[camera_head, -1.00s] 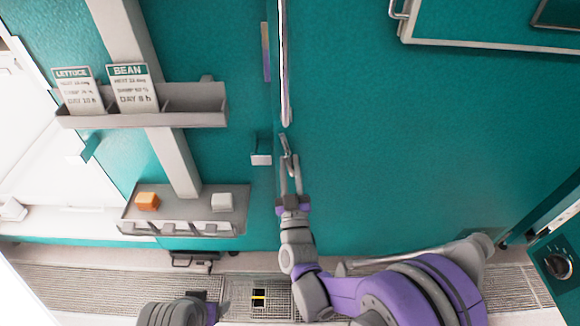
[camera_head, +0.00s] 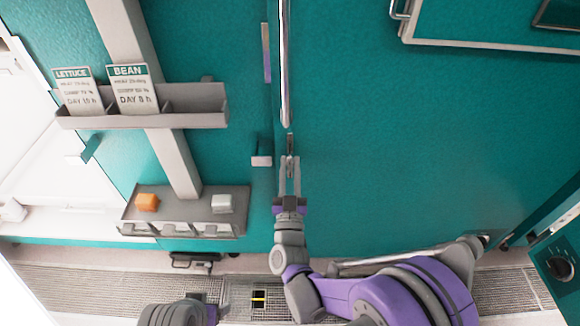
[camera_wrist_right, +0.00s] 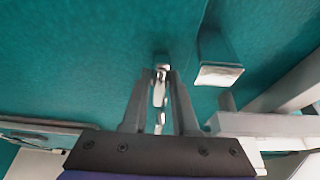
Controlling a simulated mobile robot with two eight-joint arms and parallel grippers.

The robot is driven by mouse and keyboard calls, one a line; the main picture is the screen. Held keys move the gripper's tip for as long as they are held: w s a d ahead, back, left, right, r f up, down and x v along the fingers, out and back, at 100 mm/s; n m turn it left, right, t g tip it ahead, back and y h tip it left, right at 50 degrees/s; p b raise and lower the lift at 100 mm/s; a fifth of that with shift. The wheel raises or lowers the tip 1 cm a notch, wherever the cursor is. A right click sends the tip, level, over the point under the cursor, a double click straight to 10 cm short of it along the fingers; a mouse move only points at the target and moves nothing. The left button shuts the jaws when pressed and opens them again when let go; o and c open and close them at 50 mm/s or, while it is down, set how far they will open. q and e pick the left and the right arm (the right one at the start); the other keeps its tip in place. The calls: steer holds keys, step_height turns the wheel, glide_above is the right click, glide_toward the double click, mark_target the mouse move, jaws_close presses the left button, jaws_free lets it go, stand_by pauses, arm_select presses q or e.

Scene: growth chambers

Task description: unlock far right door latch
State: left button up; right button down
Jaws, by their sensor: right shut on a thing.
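The far right door (camera_head: 430,150) is a wide teal panel. Its latch (camera_head: 290,143) is a small metal lever just below a long vertical bar handle. The lever stands about upright in the head view. My right gripper (camera_head: 290,162) is shut on the latch from below. In the wrist view the fingers (camera_wrist_right: 161,78) close on either side of the shiny latch (camera_wrist_right: 159,92), and the fingers partly hide it. Only a piece of my left arm shows at the bottom edge; its gripper is out of view.
A teal block with a pale face (camera_head: 261,160) sticks out just left of the latch. The vertical bar handle (camera_head: 285,75) rises above it. A shelf with cards (camera_head: 145,120) and a lower tray (camera_head: 180,228) hang to the left. The door surface right of the gripper is clear.

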steer(key=c, duration=0.7)
jaws_free()
steer(key=v, duration=1)
steer(key=shift+s+f+b, duration=0.2)
steer(key=shift+s+b, duration=0.15)
steer(key=shift+b, duration=0.05)
